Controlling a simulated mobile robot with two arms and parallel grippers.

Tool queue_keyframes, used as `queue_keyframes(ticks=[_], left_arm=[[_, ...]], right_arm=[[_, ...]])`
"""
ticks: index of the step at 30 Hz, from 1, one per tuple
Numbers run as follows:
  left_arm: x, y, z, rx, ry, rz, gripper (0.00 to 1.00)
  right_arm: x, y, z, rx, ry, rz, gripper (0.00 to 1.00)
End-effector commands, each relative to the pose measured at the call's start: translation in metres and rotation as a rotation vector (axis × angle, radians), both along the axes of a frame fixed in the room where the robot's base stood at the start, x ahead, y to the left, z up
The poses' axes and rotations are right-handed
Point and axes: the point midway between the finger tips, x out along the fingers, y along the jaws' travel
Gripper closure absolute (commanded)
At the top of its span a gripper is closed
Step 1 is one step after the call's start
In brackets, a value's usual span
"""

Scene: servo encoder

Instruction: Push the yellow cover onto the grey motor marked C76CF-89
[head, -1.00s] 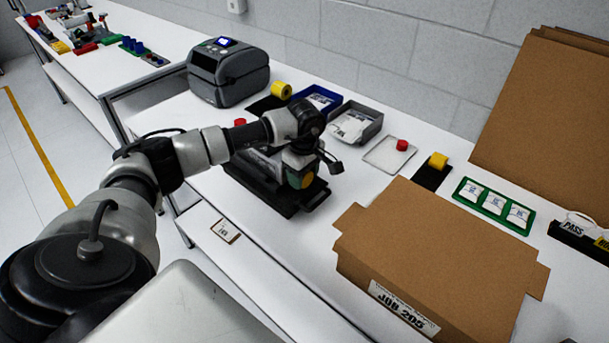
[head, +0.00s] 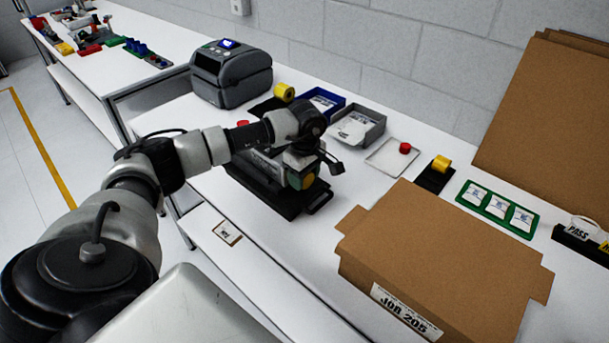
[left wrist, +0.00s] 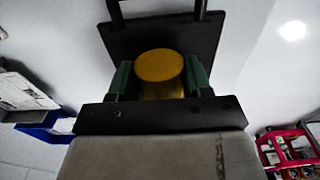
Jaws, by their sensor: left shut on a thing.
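My left gripper (head: 301,179) is low over the black tray (head: 270,197) on the bench. In the left wrist view its green fingertips (left wrist: 158,80) stand on both sides of the yellow cover (left wrist: 160,66), shut on it. The yellow cover (head: 309,181) shows as a small patch at the fingers in the head view. Light grey parts (head: 262,162) show on the tray behind the arm. The marking C76CF-89 cannot be read, and I cannot tell whether the cover touches the motor. My right gripper is not in view.
A label printer (head: 230,75) stands behind. A blue bin (head: 322,100), a grey bin (head: 357,127) and a white tray with a red cap (head: 404,148) lie beyond the gripper. A large cardboard box (head: 440,250) stands to the right. A tag (head: 227,232) lies near the front edge.

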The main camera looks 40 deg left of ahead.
Motion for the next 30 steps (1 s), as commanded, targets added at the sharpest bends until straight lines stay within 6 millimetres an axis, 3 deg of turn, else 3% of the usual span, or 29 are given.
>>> queue_keyframes(ticks=[25, 26, 30], left_arm=[[0.0004, 0.005, 0.0003, 0.001, 0.0, 0.002, 0.72], [0.0004, 0.0051, 0.0003, 0.001, 0.0, 0.002, 0.49], [0.0004, 0.005, 0.0003, 0.001, 0.0, 0.001, 0.28]], right_arm=[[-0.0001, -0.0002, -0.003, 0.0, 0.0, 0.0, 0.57], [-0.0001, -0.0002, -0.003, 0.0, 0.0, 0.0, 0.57], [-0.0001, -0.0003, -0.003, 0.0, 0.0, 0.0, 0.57]])
